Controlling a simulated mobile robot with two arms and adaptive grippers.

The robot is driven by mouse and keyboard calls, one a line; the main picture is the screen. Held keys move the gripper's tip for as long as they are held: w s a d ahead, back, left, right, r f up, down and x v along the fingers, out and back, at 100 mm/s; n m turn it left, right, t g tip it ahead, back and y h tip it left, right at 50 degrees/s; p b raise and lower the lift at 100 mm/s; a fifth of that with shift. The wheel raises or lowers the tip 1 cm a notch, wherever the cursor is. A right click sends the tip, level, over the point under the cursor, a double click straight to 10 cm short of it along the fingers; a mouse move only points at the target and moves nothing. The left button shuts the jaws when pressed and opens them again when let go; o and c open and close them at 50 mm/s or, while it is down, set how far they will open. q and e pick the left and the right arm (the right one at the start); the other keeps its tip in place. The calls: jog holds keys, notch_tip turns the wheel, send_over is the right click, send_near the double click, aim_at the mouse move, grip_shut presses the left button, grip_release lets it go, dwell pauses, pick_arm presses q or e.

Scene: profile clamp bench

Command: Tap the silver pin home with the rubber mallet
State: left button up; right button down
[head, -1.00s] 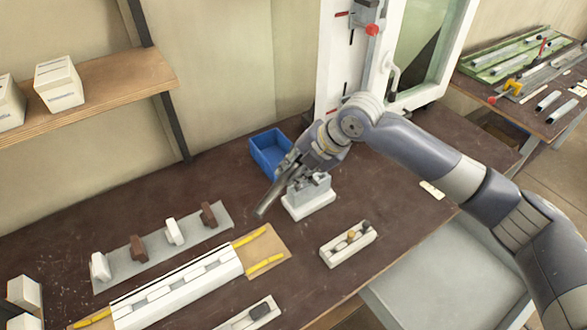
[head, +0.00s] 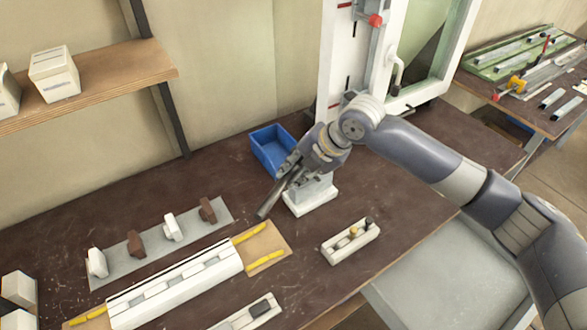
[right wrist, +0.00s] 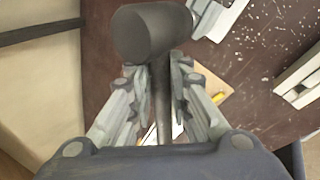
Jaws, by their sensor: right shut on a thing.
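My right gripper (head: 290,180) is shut on the handle of the rubber mallet. The mallet's dark grey head (right wrist: 155,32) shows large beyond the fingertips in the right wrist view, with the handle (right wrist: 162,105) running between the fingers (right wrist: 160,95). In the head view the dark mallet (head: 271,200) points down and left, above the bench. A grey block on a white base (head: 310,203) stands just right of the mallet and is partly hidden by my gripper. I cannot make out the silver pin in either view. My left gripper is not in view.
A blue bin (head: 272,150) stands behind the gripper. A small white rack (head: 350,243) with knobs is at the front right. A long white profile (head: 175,285) and a grey strip with brown and white clamps (head: 160,243) lie left. Bare bench lies between.

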dwell(0.3)
jog(key=shift+r+p, duration=0.4)
jog(key=shift+p, duration=0.8)
notch_tip(320, 180, up, 4)
jog(key=p, duration=0.3)
jog(key=shift+p, duration=0.4)
